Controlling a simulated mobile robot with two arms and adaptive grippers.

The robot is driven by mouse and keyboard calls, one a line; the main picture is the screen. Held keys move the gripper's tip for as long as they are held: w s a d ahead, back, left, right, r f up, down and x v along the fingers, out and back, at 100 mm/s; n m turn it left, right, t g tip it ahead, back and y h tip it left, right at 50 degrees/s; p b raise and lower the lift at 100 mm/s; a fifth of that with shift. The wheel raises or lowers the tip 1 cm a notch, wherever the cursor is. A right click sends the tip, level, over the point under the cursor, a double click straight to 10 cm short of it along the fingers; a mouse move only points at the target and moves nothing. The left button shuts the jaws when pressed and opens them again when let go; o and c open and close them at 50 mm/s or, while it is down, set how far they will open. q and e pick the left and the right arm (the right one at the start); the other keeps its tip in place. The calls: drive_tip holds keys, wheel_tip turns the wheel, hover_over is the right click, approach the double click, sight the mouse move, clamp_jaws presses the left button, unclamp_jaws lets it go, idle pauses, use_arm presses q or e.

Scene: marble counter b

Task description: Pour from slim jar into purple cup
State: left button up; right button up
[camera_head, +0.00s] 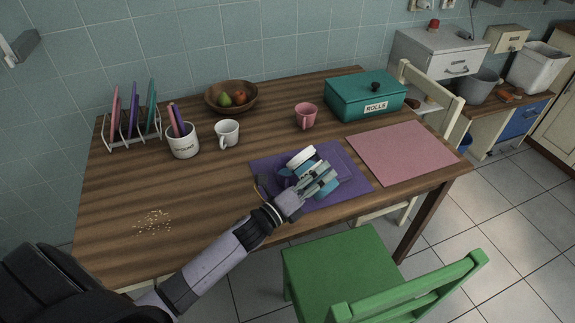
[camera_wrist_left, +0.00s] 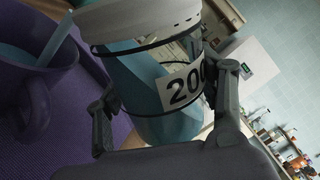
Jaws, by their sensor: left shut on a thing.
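My left gripper (camera_head: 316,181) is shut on the slim jar (camera_head: 301,157), which is tilted over the purple mat. In the left wrist view the jar (camera_wrist_left: 150,88) has a white rim, blue contents and a label reading "200", with my left gripper (camera_wrist_left: 166,108) on both its sides. The purple cup (camera_head: 284,177) stands on the mat just left of the jar, partly hidden. In the left wrist view the purple cup (camera_wrist_left: 40,95) holds some blue, and a pale blue stream (camera_wrist_left: 58,40) falls into it. My right gripper is not in view.
The purple mat (camera_head: 352,184) lies at the table's front, beside a pink mat (camera_head: 405,153). A pink mug (camera_head: 306,116), white mug (camera_head: 228,131), utensil crock (camera_head: 182,144), fruit bowl (camera_head: 231,97), rack (camera_head: 131,130) and teal box (camera_head: 364,96) stand behind. Crumbs (camera_head: 153,221) lie front left.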

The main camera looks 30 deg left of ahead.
use_arm(q)
drive_tip(key=shift+r+n+p, duration=0.4)
drive_tip(key=shift+r+n, duration=0.05)
drive_tip(key=shift+n, duration=0.05)
idle(1.2)
